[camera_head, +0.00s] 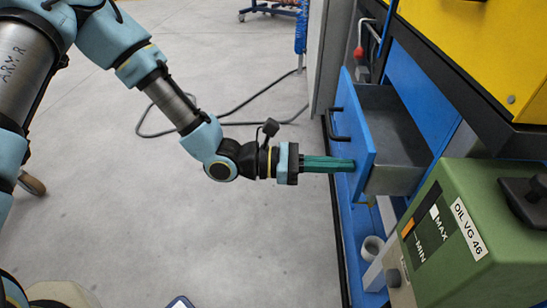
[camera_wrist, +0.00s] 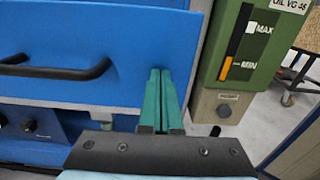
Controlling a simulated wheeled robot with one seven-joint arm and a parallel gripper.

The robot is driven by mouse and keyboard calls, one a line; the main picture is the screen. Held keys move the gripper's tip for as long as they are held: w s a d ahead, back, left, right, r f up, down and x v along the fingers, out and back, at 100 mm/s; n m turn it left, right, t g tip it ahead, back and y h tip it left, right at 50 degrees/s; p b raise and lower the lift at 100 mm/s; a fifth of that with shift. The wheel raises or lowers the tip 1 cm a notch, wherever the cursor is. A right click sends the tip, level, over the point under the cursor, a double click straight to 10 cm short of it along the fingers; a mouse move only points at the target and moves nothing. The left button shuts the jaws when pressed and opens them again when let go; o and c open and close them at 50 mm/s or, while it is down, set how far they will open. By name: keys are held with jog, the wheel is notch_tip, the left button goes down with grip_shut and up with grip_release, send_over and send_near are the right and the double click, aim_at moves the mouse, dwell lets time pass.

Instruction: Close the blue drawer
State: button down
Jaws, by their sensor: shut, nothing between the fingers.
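The blue drawer (camera_head: 358,130) stands pulled out of the workbench, and its grey inside shows empty in the head view. Its black handle (camera_head: 335,125) is on the front; the handle also shows at the left in the wrist view (camera_wrist: 60,72). My gripper (camera_head: 352,164) is shut and empty. Its green fingers lie together and point at the drawer front, near its lower part, to the handle's side. The fingertips look to be at or very close to the front in the wrist view (camera_wrist: 160,75); I cannot tell if they touch.
A green oil tank (camera_head: 465,225) marked "OIL VG 46" stands close beside the drawer, on the right. A yellow cabinet (camera_head: 480,45) sits above. A black cable (camera_head: 245,110) lies on the floor behind my arm. The grey floor on the left is mostly clear.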

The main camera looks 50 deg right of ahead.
aim_at(394, 167)
jog(key=p+x, duration=0.1)
jog(key=x, duration=0.9)
jog(key=shift+s+d+r, duration=0.1)
jog(key=shift+s+d, duration=0.1)
jog(key=shift+s, duration=0.05)
